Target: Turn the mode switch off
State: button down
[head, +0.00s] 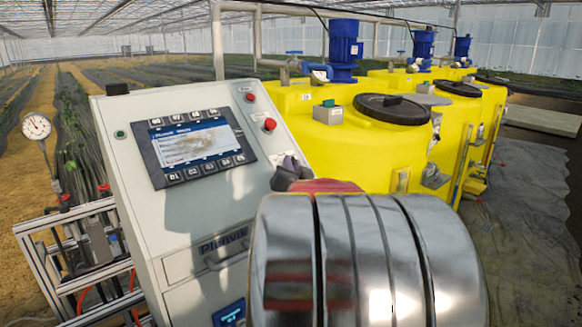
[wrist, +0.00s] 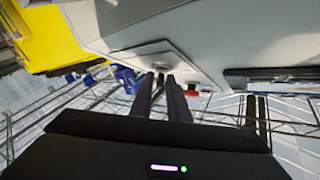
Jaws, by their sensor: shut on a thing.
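The grey control cabinet (head: 190,215) stands in front of me with a sloped panel. My gripper (head: 287,172) is at the right edge of that panel, below the red button. In the wrist view my gripper (wrist: 161,80) has its two dark fingers close together, with their tips at the panel face. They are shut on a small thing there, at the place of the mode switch. The switch knob is hidden by the fingers, so its position cannot be read.
A red mushroom button (head: 270,125) and a smaller red button (head: 250,97) sit above my gripper. A display (head: 193,146) with keys is to the left. Yellow tanks (head: 360,150) with blue motors (head: 344,45) stand behind. A pressure gauge (head: 36,126) is at far left.

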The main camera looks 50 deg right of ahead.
jog(key=shift+r+n+t+y, duration=0.1)
jog(key=shift+n+t+y, duration=0.2)
jog(key=shift+n+t, duration=0.3)
dwell(1.1)
jog(key=c, duration=1.9)
grip_release()
jog(key=shift+s, duration=0.1)
jog(key=v, duration=1.3)
jog(key=shift+s+a, duration=0.2)
jog(key=shift+s, duration=0.05)
